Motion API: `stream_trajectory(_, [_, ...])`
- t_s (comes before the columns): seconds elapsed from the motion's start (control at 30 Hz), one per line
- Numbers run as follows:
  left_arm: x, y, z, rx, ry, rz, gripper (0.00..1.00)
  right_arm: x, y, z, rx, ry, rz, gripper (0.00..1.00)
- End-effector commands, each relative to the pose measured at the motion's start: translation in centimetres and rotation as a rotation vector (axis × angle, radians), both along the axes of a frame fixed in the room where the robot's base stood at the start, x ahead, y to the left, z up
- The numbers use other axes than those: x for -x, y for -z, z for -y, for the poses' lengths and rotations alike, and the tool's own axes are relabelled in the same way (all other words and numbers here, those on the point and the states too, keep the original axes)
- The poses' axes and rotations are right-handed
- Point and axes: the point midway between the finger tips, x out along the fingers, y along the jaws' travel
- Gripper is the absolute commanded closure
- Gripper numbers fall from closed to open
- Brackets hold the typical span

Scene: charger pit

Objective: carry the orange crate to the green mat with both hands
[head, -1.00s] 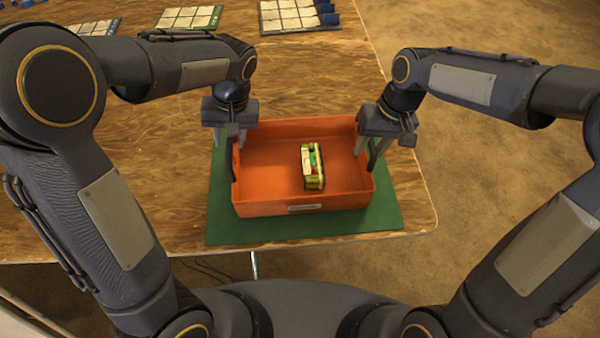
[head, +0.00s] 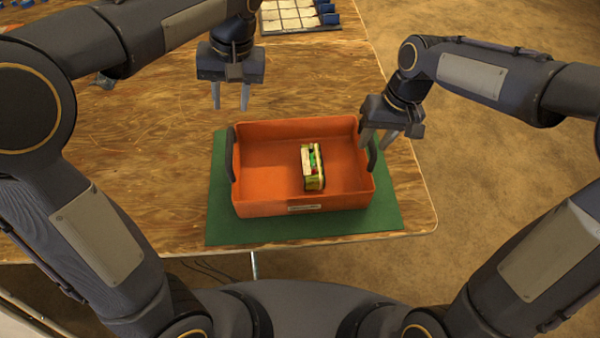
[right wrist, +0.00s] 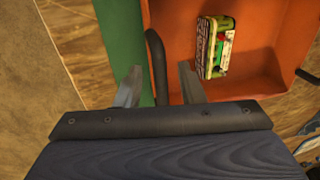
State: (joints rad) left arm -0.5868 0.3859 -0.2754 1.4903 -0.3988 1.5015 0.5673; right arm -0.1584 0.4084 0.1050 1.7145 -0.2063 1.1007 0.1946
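The orange crate (head: 270,208) rests on the green mat (head: 225,228) at the near edge of the table, with a dark handle on each side. A small yellow-green box with red and green on top (head: 312,168) is inside it. My left gripper (head: 230,106) is open and empty, above the table behind the crate's left end. My right gripper (head: 377,146) is open near the crate's right handle (head: 372,158). In the right wrist view, the handle (right wrist: 157,65) shows between the spread fingers (right wrist: 158,88), and the crate (right wrist: 260,82) lies beside it.
The wooden table (head: 150,140) is clear to the left of the mat. A board with pale square cards (head: 298,16) and blue pieces lies at the back. The table's right edge is close to the mat, with brown floor beyond.

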Motion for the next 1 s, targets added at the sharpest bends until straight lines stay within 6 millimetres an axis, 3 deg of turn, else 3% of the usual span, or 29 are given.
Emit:
stream_trajectory(0.2, [0.0,0.0,0.0,0.000,0.000,0.000,0.64,-0.3,-4.9,0.9,-0.001,-0.001,0.006,0.64])
stream_trajectory(0.43, [0.0,0.0,0.0,0.000,0.000,0.000,0.64,-0.3,-8.4,1.6,-0.001,0.000,0.003,0.64])
stream_trajectory(0.6, [0.0,0.1,0.0,0.000,0.000,0.000,0.64,-0.3,-9.4,1.8,0.000,-0.001,0.000,0.64])
stream_trajectory(1.0, [0.0,0.0,0.0,0.000,0.000,0.000,0.64,-0.3,-9.4,1.9,0.000,-0.001,0.000,0.64])
